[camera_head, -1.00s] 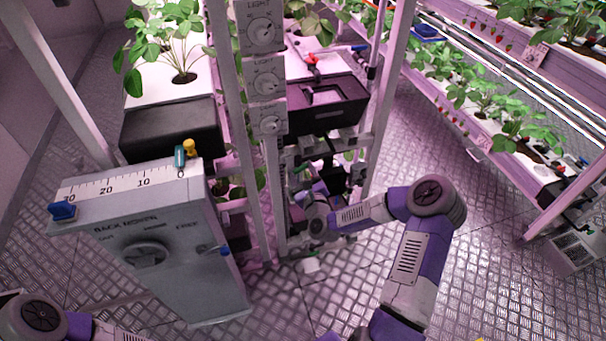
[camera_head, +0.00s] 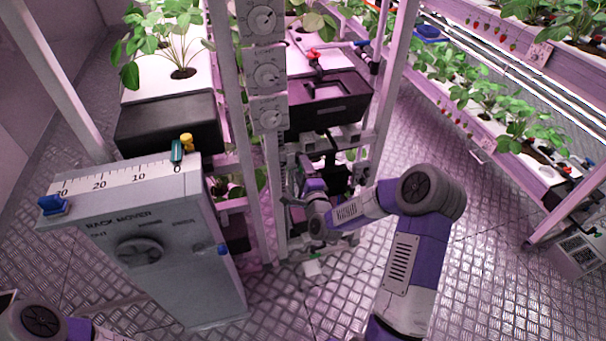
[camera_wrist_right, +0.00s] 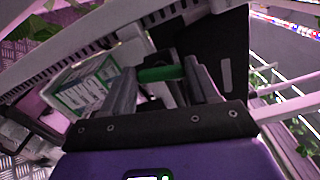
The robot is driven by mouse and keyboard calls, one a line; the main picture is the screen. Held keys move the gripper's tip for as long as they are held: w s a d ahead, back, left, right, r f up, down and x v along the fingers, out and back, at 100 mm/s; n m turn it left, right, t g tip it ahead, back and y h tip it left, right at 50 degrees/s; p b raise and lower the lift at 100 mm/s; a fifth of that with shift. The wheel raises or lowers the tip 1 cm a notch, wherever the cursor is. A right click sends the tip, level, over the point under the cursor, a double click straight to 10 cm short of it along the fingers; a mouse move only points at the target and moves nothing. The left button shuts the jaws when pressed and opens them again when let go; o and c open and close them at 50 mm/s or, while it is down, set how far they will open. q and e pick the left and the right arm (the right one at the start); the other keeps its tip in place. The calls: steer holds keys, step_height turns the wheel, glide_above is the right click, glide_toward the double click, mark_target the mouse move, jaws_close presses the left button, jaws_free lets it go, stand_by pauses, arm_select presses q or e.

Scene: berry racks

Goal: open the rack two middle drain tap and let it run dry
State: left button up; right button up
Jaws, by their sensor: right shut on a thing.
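My right gripper (camera_wrist_right: 160,88) is shut on a green bar-shaped handle (camera_wrist_right: 160,74), which shows between its two dark fingers in the right wrist view. The handle looks like a tap lever, but the tap body behind it is mostly hidden. In the head view my right gripper (camera_head: 298,194) is low at the rack's front, below the black tray (camera_head: 330,108), and the handle is hidden there. I cannot tell how far the tap is turned or whether water runs. My left gripper is out of view; only part of its arm shows at the bottom left.
A grey rack mover cabinet (camera_head: 150,215) stands at the left, with a black tray (camera_head: 165,122) behind it. Rack posts and a column of light dials (camera_head: 268,76) stand close to my right arm. A planted rack (camera_head: 510,120) is at the right. Floor (camera_head: 490,230) between is clear.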

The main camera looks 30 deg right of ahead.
steer(key=shift+f+n+b, duration=0.1)
steer(key=shift+n+b, duration=0.55)
steer(key=shift+n, duration=0.55)
steer(key=o, duration=1.1)
steer(key=shift+c, duration=0.2)
steer(key=p+v, duration=0.1)
steer(key=v, duration=0.6)
steer(key=shift+s, duration=0.3)
